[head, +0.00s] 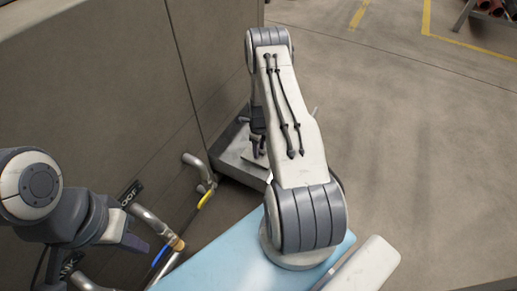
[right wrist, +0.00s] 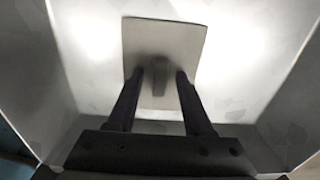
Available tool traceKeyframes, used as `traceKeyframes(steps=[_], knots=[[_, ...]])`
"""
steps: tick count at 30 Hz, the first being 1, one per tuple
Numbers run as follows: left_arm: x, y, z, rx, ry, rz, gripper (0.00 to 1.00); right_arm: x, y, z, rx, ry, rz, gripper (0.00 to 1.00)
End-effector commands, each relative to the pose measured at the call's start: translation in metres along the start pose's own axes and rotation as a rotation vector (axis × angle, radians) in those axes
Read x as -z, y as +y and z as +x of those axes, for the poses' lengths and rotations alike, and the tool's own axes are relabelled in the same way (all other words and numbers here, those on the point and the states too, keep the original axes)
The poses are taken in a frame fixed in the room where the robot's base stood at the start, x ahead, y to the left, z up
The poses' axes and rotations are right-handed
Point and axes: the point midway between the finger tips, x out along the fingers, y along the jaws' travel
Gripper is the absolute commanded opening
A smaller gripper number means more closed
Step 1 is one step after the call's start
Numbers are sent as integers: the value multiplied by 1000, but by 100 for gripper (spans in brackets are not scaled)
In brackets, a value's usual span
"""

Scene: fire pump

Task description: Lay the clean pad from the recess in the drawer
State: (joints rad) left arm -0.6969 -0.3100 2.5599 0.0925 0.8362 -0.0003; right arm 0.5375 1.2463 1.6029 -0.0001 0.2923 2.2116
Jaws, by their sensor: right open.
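A flat grey-beige square pad (right wrist: 165,42) with a small upright tab (right wrist: 159,82) lies on the pale floor of a walled metal drawer in the right wrist view. In the head view the grey metal drawer (head: 232,170) stands by the wall, and a pale edge of the pad (head: 252,158) shows in it. My right gripper (right wrist: 160,75) is open, one finger on each side of the tab; I cannot tell if they touch it. In the head view my right gripper (head: 259,147) is partly hidden by my arm. My left gripper (head: 132,242) is at the lower left; its fingers are unclear.
A large brown-grey panel (head: 95,80) rises at the left. Metal pipes (head: 195,165) and a yellow-handled fitting (head: 206,198) stick out beside the drawer. A light blue surface (head: 215,260) lies below my right arm. The floor at the right is open.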

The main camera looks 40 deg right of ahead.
Motion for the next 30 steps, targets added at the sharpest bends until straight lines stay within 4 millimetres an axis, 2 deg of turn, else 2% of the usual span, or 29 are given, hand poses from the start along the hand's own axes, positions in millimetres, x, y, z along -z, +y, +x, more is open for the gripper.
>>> traceKeyframes(steps=[5,15,21,25,30], knots=[[0,0,-7,0,0,0,0,0,0,-11,1,-1,0,51],[3,4,-51,0,0,0,0,0,0,-83,1,-1,0,51],[4,5,-66,0,0,0,0,0,0,-114,1,-1,0,51],[4,5,-69,0,0,0,0,0,0,-122,0,0,0,51],[4,5,-69,0,0,0,0,0,0,-124,0,0,0,51]])
